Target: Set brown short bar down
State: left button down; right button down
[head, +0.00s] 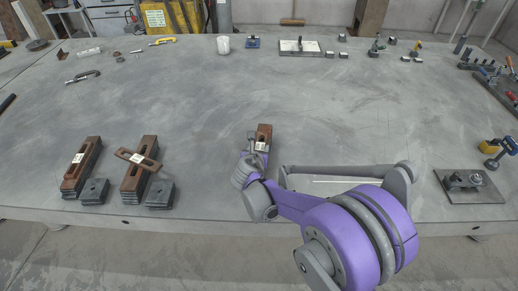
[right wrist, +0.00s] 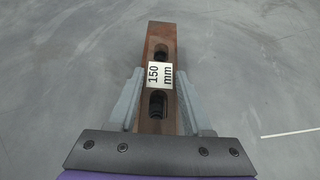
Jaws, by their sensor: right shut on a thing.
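The brown short bar (head: 264,133) is slotted and carries a white label. In the right wrist view the bar (right wrist: 160,45) points away from me and its label reads 150 mm. My right gripper (head: 257,150) is shut on it, with one finger on each side. In the right wrist view the gripper (right wrist: 160,100) covers the bar's near end. The bar is over the middle of the grey table; I cannot tell whether it touches the surface. My left gripper is not in view.
At the left, two stacks of brown bars (head: 90,150) (head: 130,182) stand beside small grey block stacks (head: 94,191) (head: 160,194). One loose bar (head: 138,158) lies crosswise on the second stack. A clamp plate (head: 470,184) is at the right. The table's middle is clear.

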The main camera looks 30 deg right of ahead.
jog(key=shift+c, duration=1.7)
grip_release()
jog(key=shift+f, duration=0.1)
jog(key=shift+r, duration=0.2)
jog(key=p+v, duration=0.1)
jog(key=v, duration=1.1)
jog(key=shift+s+f, duration=0.1)
jog(key=shift+f, duration=0.05)
jog(key=s+a+f+m+g+y, duration=0.1)
jog(key=s+a+f+m+y, duration=0.1)
jog(key=s+m, duration=0.5)
jog(key=s+a+f+m+g+y, duration=0.2)
jog(key=s+m, duration=0.5)
jog(key=m, duration=0.4)
jog(key=s+a+f+m+g+y, duration=0.1)
jog(key=s+a+f+m+y, duration=0.1)
jog(key=s+m, duration=0.6)
jog(key=a+m+y, duration=0.1)
jog(key=a+m, duration=0.1)
jog(key=shift+a+f+y, duration=0.25)
jog(key=shift+f+y, duration=0.05)
jog(key=shift+r, duration=0.1)
